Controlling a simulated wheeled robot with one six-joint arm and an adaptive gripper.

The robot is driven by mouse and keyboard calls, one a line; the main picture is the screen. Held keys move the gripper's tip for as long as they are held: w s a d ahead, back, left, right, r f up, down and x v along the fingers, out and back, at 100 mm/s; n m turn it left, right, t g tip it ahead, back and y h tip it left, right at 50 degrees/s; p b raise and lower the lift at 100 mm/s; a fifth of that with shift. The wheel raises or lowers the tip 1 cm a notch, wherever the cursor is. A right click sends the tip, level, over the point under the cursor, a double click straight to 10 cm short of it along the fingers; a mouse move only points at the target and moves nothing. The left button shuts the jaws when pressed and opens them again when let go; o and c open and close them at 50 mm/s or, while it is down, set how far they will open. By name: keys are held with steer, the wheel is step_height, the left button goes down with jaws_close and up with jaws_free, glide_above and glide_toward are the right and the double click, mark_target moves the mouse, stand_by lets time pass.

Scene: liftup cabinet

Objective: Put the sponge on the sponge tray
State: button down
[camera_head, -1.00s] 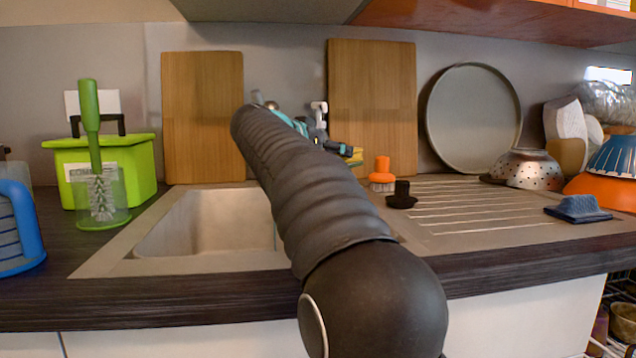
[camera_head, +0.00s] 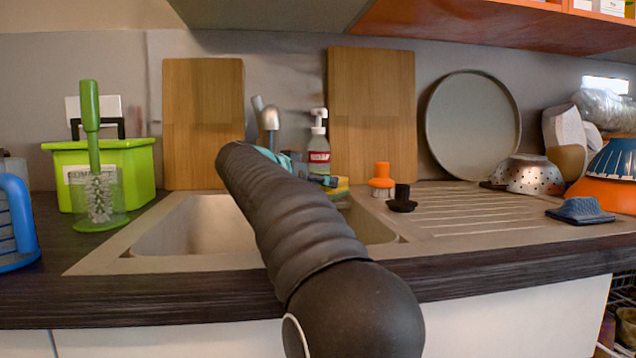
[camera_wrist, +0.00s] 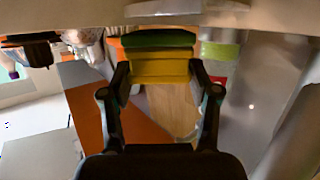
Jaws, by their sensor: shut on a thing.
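The sponge is yellow with a green layer. In the wrist view the sponge (camera_wrist: 160,70) sits between the two black fingers of my gripper (camera_wrist: 159,82), which is shut on it. In the head view the sponge (camera_head: 341,185) shows as a small yellow patch past the end of my arm, over the back of the sink. My gripper (camera_head: 316,178) is mostly hidden there behind my arm. A dark blue flat piece with a blue-grey block (camera_head: 580,209) lies at the right of the counter; I cannot tell whether it is the sponge tray.
The sink (camera_head: 190,232) lies under my arm, with a tap (camera_head: 269,118) and soap bottle (camera_head: 319,150) behind. An orange brush (camera_head: 382,178) and a black stopper (camera_head: 402,199) stand right of the gripper. The ribbed drainboard (camera_head: 470,212) is mostly clear. A colander (camera_head: 533,174) stands right.

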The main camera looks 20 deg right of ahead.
steer(key=shift+f, duration=0.55)
steer(key=shift+c, duration=1.2)
jaws_free()
steer(key=shift+r, duration=0.5)
steer(key=p+v, duration=0.1)
steer(key=v, duration=1.1)
steer(key=shift+p, duration=0.35)
steer(key=shift+d+r, duration=0.1)
steer(key=b+x, duration=0.2)
steer(key=x, duration=0.9)
steer(key=shift+w+d, duration=0.2)
steer(key=shift+d, duration=0.15)
steer(key=shift+f+p, duration=0.3)
steer(key=shift+f, duration=0.4)
